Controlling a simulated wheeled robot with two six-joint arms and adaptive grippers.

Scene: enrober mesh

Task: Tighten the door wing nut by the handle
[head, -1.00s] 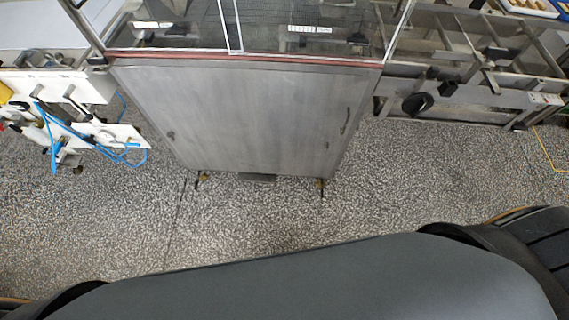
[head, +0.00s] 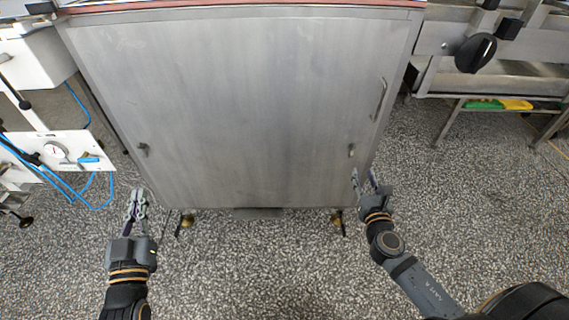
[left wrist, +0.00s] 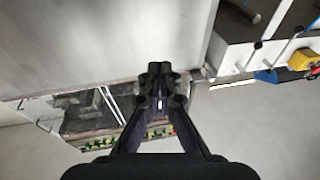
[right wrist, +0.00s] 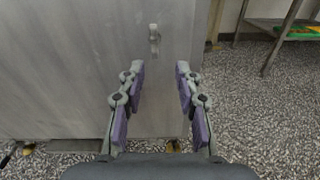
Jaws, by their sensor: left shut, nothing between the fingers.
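The door wing nut (head: 351,150) by the handle is a small metal piece low on the right side of the steel door panel (head: 240,100). The curved door handle (head: 380,98) is above it to the right. In the right wrist view the wing nut (right wrist: 154,34) stands upright, beyond the fingertips. My right gripper (head: 367,176) is open and empty, just below and right of the nut, apart from it. It also shows open in the right wrist view (right wrist: 157,72). My left gripper (head: 139,190) is shut and empty, low at the left of the door.
Another wing nut (head: 143,148) sits at the door's left edge. A white unit with blue hoses (head: 70,150) stands at the left. A black knob (head: 475,52) and conveyor frame are at the right. Yellow-brass feet (head: 187,220) support the cabinet. The speckled floor in front is clear.

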